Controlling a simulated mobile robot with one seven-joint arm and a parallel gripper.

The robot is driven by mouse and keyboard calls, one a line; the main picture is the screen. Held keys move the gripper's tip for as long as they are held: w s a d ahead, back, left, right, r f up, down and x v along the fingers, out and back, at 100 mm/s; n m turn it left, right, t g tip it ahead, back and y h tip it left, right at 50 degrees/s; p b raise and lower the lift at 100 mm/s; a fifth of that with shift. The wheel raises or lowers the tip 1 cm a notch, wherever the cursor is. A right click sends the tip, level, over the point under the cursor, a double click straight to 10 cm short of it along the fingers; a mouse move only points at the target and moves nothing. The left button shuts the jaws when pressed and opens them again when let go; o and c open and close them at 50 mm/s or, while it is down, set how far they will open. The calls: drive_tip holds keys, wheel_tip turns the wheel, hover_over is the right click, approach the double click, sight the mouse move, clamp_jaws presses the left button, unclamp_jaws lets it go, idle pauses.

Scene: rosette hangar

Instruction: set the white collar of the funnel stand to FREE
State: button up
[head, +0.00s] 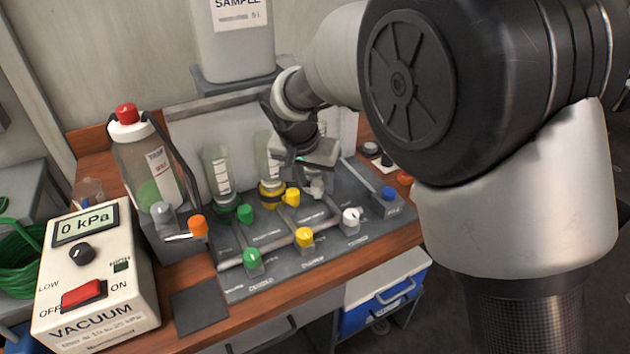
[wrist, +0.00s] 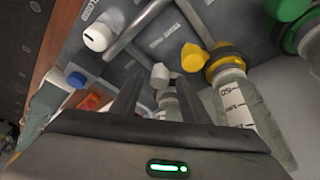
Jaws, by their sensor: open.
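The white collar's knob (head: 316,188) shows in the head view just below my gripper (head: 312,172), at the right end of the row of funnels. In the wrist view the white knob (wrist: 160,76) appears between and beyond the two fingers of my gripper (wrist: 158,88), which are apart. A clear funnel (wrist: 168,103) stands behind the knob, partly hidden by the fingers. The white ring itself is mostly hidden, and I cannot read its setting. I cannot tell whether a finger touches the knob.
Beside it stand the yellow collar (head: 268,192) and green collar (head: 222,206) with their funnels. Along the front are a green (head: 252,260), yellow (head: 304,237) and white valve knob (head: 351,215). A blue knob (head: 389,194) is at right. The vacuum box (head: 95,275) stands at left.

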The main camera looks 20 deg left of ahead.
drive_tip(key=p+v, duration=0.2)
drive_tip(key=v, duration=1.5)
drive_tip(key=shift+p, duration=0.35)
drive_tip(key=shift+d, duration=0.1)
drive_tip(key=s+d+r, duration=0.1)
drive_tip(key=d+r, duration=0.1)
drive_tip(key=d, duration=0.7)
drive_tip(key=d+r, duration=0.2)
drive_tip(key=d, duration=0.8)
drive_tip(key=s+d+f+t, duration=0.1)
drive_tip(key=s+d+f, duration=0.1)
drive_tip(key=s+d, duration=0.6)
drive_tip(key=s+d+f, duration=0.2)
drive_tip(key=s+d, duration=0.3)
drive_tip(key=d, duration=0.4)
wheel_tip(320, 180, up, 16)
drive_tip(key=p, duration=1.6)
drive_tip(key=shift+d+r, duration=0.15)
drive_tip(key=shift+d, duration=0.05)
